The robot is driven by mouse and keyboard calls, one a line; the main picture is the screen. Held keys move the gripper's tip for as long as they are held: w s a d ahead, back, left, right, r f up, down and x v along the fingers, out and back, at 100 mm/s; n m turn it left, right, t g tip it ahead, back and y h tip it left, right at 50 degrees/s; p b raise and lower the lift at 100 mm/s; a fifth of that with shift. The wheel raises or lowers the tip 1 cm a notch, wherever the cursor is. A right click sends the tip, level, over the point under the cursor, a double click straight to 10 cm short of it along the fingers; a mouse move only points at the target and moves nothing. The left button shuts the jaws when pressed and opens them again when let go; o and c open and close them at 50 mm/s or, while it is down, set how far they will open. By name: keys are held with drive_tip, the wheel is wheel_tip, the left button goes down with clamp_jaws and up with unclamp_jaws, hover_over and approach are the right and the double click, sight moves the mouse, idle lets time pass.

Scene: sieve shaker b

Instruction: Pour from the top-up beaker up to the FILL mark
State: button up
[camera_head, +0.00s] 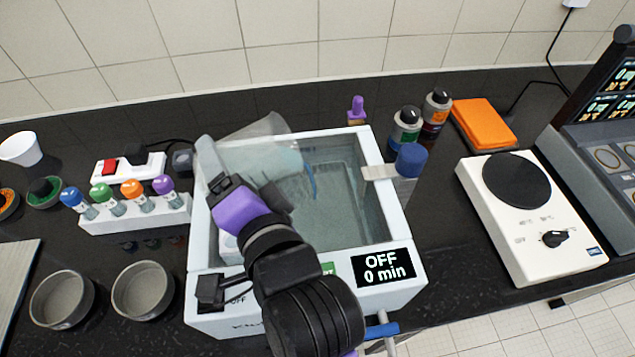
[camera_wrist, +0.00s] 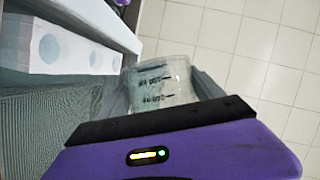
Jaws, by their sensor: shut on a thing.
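The top-up beaker (camera_wrist: 163,80) is clear, with dark graduation marks. In the wrist view it sits between the fingers of my gripper (camera_wrist: 160,98), which is shut on it. The bath holds clear water (camera_head: 335,200). A thin bluish streak (camera_head: 309,178) shows inside; I cannot tell if it is pouring water. I cannot make out the FILL mark. My arm hides the bath's left front.
Bottles (camera_head: 405,130) and a blue-capped part (camera_head: 411,160) stand close at the bath's right. A rack of coloured-cap vials (camera_head: 135,215) stands at its left, with two round sieves (camera_head: 143,290) in front. The bath display (camera_head: 383,267) reads OFF, 0 min.

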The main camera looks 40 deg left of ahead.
drive_tip(key=shift+r+m+b, duration=0.3)
drive_tip(key=shift+r+m, duration=0.2)
drive_tip(key=shift+r, duration=0.05)
idle(1.4)
drive_tip(key=shift+w+d+m+y, duration=0.4)
drive_tip(key=shift+w+m+y, duration=0.1)
drive_tip(key=shift+m+y, duration=0.1)
idle(1.7)
